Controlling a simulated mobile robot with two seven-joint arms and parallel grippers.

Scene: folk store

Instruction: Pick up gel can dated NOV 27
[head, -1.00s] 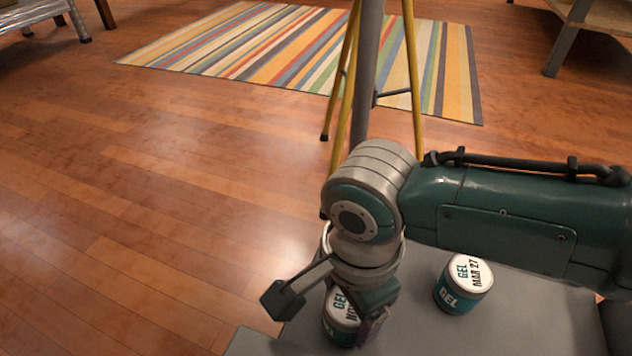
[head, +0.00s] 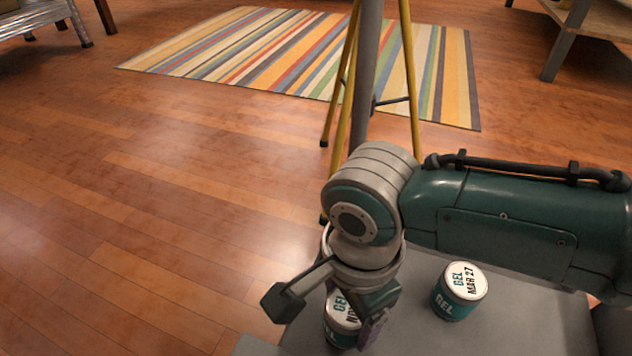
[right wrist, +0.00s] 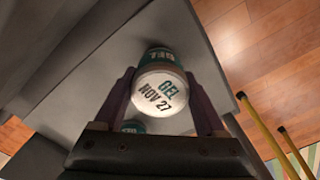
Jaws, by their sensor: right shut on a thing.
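The gel can marked NOV 27 (right wrist: 160,92) is white-topped with a teal band. It sits between the two fingers of my right gripper (right wrist: 160,104), which is shut on it. In the head view the can (head: 340,322) is partly covered by the gripper and wrist, low in the picture over the grey surface (head: 510,335). I cannot tell whether it touches that surface. A second gel can, marked MAR 27 (head: 461,290), stands upright to the right, apart from the gripper. My left gripper is not in view.
Part of another teal can (right wrist: 133,126) shows behind the gripper in the right wrist view. A yellow-legged stand (head: 414,90) rises beyond my arm. A striped rug (head: 220,52) and open wooden floor (head: 130,200) lie beyond the grey surface.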

